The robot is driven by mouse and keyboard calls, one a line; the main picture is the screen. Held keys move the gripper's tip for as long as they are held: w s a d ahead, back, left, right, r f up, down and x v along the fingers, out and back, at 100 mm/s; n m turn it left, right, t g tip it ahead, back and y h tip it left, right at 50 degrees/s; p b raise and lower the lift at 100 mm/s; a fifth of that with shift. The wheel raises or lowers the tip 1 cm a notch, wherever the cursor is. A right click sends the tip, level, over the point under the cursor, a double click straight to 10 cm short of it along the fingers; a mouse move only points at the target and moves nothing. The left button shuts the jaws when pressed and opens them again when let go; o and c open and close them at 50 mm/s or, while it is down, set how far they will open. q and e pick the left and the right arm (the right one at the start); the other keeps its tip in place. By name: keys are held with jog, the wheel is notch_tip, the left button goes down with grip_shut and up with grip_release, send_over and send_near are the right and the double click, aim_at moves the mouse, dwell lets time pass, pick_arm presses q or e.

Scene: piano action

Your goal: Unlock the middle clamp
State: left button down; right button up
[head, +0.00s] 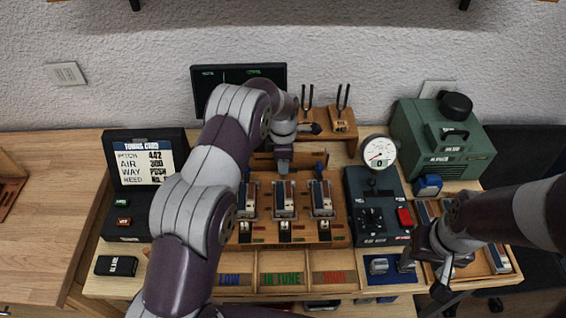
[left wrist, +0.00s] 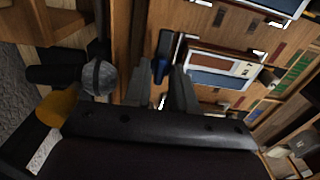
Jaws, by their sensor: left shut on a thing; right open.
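Three clamps stand in a row on the wooden rack: the left clamp (head: 247,203), the middle clamp (head: 284,203) and the right clamp (head: 321,203). Blue levers show at the back of the left clamp (head: 247,174) and the right clamp (head: 319,169). My left gripper (head: 284,167) is at the back end of the middle clamp and hides its lever in the head view. In the left wrist view, my left gripper (left wrist: 161,95) has its fingers around the middle clamp's blue lever (left wrist: 160,70) and is shut on it. My right gripper (head: 446,284) is open and empty at the right.
Bins labelled LOW, IN TUNE and HIGH (head: 282,279) lie in front of the rack. A dark control box (head: 376,215) and a round gauge (head: 379,152) stand to its right. Tuning forks (head: 342,100) stand behind it. A display board (head: 145,163) stands at the left.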

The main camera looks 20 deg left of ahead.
dwell(0.4)
pick_arm(q)
jog(key=c, duration=0.9)
grip_release()
jog(key=shift+c, duration=0.2)
notch_tip(320, 180, up, 4)
jog(key=shift+w+b, duration=0.1)
jog(key=shift+b, duration=0.6)
notch_tip(320, 180, up, 9)
jog(key=p, duration=0.6)
jog(key=shift+f, duration=0.15)
